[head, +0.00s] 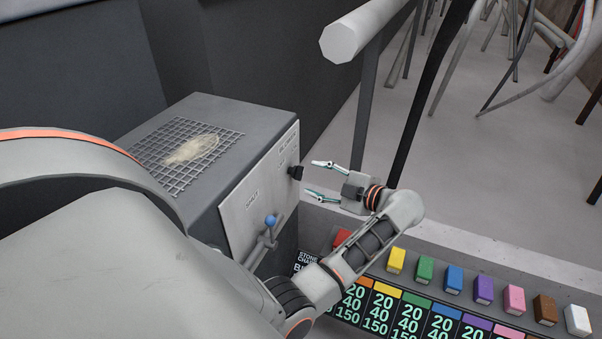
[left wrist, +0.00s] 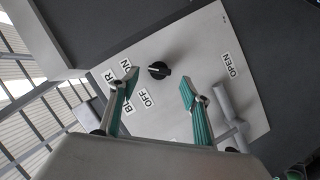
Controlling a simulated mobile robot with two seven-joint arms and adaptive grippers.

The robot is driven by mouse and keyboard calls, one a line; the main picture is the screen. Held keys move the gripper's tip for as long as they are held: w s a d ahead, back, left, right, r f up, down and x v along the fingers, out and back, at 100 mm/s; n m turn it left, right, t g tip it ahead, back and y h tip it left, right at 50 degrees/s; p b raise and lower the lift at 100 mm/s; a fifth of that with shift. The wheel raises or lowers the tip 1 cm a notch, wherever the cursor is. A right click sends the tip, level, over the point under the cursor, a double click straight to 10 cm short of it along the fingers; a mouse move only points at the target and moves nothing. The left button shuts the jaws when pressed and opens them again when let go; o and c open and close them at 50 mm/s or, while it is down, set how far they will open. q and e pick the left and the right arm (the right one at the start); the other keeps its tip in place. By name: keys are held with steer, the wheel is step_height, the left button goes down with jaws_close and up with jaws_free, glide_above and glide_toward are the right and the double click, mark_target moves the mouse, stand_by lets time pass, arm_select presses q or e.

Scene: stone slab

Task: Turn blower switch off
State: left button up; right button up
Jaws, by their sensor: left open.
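The blower switch is a black rotary knob (head: 296,172) on the light panel (head: 243,208) of a dark grey box. My left gripper (head: 312,178) is open and empty in front of the panel. Its green-padded fingers (left wrist: 159,84) point at the panel, one on each side of the knob in the picture, apparently not touching it. My right gripper is not in view.
A lever with a blue ball (head: 270,221) sticks out of the same panel, beside the OPEN label (left wrist: 230,65) in the wrist view. A mesh grate (head: 187,158) tops the box. A row of coloured blocks (head: 454,279) lies right of my arm. A thick rail (head: 368,28) stands behind.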

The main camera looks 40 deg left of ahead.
mark_target(302, 174)
arm_select(q)
steer(key=x, duration=0.6)
steer(key=shift+a, duration=0.25)
steer(key=c, duration=1.1)
